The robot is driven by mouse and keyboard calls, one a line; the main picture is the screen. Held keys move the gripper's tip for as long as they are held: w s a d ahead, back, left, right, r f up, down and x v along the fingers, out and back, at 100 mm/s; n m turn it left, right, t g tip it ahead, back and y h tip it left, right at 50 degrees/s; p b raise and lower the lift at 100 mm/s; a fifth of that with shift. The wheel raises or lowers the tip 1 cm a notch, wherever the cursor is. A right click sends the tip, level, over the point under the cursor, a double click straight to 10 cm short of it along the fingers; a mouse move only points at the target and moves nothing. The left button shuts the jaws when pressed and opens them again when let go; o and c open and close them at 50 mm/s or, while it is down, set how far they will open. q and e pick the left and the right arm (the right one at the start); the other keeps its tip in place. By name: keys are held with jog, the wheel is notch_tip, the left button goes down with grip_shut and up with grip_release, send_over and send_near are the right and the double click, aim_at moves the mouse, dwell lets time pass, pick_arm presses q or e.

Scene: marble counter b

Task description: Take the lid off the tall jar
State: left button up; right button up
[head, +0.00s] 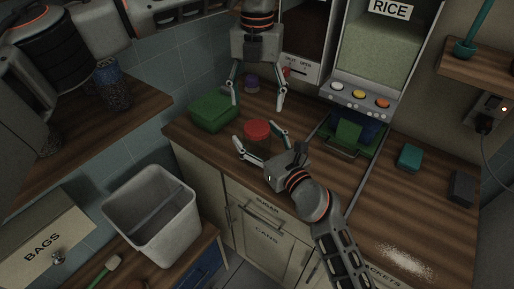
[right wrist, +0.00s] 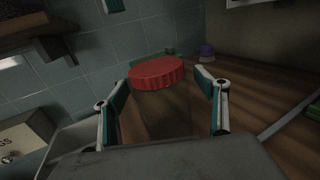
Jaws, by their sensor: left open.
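The tall jar (head: 259,147) stands upright on the wooden counter. Its red lid (head: 257,130) is on top; the lid also shows in the right wrist view (right wrist: 157,72). My right gripper (head: 255,134) is open, with one finger on each side of the jar. The fingers look apart from it, but the lower jar is partly hidden by this gripper. In the right wrist view the two fingers (right wrist: 163,84) flank the jar below the lid. My left gripper (head: 258,105) points down, open and empty, and appears above the lid in the head view.
A green box (head: 213,111) stands left of the jar, and a small purple-topped item (head: 252,84) behind it. The rice dispenser (head: 375,60) with a green scoop-like piece (head: 347,133) is at right. A grey bin (head: 151,215) stands at lower left. The right counter holds a teal block (head: 409,158).

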aim_at(257, 127)
grip_shut()
pick_arm(q)
jog(key=m, duration=1.7)
jog(key=shift+m, duration=0.4)
jog(key=shift+f, duration=4)
